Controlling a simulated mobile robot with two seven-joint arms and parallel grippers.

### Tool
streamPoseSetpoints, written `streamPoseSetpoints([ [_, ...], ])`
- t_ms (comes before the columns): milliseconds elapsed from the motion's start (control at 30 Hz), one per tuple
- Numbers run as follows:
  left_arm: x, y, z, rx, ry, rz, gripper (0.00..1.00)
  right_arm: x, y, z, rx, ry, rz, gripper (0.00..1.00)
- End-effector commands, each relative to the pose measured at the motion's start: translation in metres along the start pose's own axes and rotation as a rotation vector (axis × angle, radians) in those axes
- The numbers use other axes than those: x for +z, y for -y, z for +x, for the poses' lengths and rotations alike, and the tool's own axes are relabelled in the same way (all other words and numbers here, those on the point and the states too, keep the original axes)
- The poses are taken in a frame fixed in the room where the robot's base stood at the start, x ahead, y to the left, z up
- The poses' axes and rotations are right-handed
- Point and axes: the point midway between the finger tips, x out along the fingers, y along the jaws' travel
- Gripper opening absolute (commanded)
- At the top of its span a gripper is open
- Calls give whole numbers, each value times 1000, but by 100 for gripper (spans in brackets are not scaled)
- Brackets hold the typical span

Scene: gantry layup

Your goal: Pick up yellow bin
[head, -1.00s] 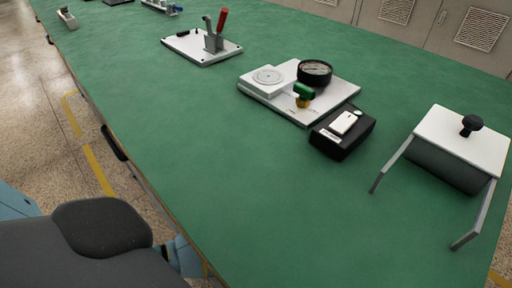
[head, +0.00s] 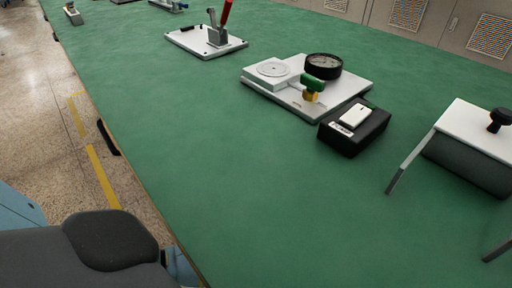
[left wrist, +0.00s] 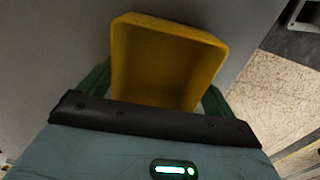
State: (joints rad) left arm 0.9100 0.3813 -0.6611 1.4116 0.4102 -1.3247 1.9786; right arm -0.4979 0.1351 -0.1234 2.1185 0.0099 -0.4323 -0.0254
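The yellow bin (left wrist: 165,65) shows large in the left wrist view, its open side partly facing the camera. The green fingers of my left gripper (left wrist: 158,98) lie against both sides of the bin with no gap visible, so it looks shut on the bin. The dark palm edge hides the bin's near end. The bin and the left gripper's fingers are outside the head view. My right gripper is in neither view.
A long green table (head: 230,190) fills the head view, its near part clear. On it are a plate with a dial gauge (head: 323,66), a black box with a white switch (head: 354,130), a white-topped stand (head: 475,130) and a red-handled clamp plate (head: 205,42). Floor lies left.

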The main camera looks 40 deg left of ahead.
Motion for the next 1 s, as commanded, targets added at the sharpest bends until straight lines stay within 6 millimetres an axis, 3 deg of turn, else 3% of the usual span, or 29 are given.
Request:
streamPoseSetpoints([
  [33,0,0,0,0,0,0,84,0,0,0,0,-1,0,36],
  [200,0,0,0,0,1,0,66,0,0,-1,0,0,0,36],
  [567,1,0,-5,1,1,0,66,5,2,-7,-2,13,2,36],
  [867,1,-1,-39,3,2,0,66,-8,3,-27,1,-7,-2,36],
  [1000,-21,20,-41,-2,-1,-2,66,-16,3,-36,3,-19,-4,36],
])
